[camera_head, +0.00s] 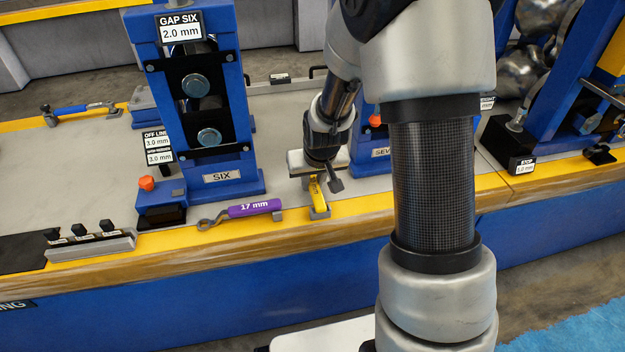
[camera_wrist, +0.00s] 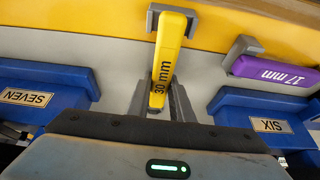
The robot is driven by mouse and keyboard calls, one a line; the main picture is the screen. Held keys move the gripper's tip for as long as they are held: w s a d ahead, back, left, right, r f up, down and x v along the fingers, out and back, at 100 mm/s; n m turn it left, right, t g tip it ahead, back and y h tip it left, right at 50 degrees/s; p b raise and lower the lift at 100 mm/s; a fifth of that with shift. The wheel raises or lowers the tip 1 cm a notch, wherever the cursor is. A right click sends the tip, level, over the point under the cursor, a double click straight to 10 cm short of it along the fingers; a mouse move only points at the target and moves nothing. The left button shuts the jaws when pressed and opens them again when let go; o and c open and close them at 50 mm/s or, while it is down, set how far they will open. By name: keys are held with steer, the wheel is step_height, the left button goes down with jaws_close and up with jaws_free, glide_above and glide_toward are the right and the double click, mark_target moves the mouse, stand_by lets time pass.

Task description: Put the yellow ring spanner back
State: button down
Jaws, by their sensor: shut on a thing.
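The yellow ring spanner (camera_head: 318,194) is at the bench front, right of the SIX stand. In the wrist view the yellow spanner (camera_wrist: 166,62) shows its "30 mm" handle, with its outer end between the sides of a grey bracket (camera_wrist: 152,22) on the yellow edge strip. I cannot tell whether it rests fully in the bracket. My gripper (camera_wrist: 160,102) is shut on the spanner, a grey finger on each side. In the head view my gripper (camera_head: 322,172) points down over it. The spanner's ring end is hidden under the gripper.
A purple 17 mm spanner (camera_head: 254,208) lies close by on the left, with its own bracket (camera_wrist: 240,50). The blue SIX stand (camera_head: 220,178) and the SEVEN stand (camera_head: 375,155) rise on either side. A black-knobbed block (camera_head: 92,244) sits farther left.

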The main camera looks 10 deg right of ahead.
steer(key=c, duration=1)
jaws_free()
steer(key=shift+r, duration=0.15)
steer(key=shift+p+v, duration=1.9)
steer(key=shift+v, duration=1)
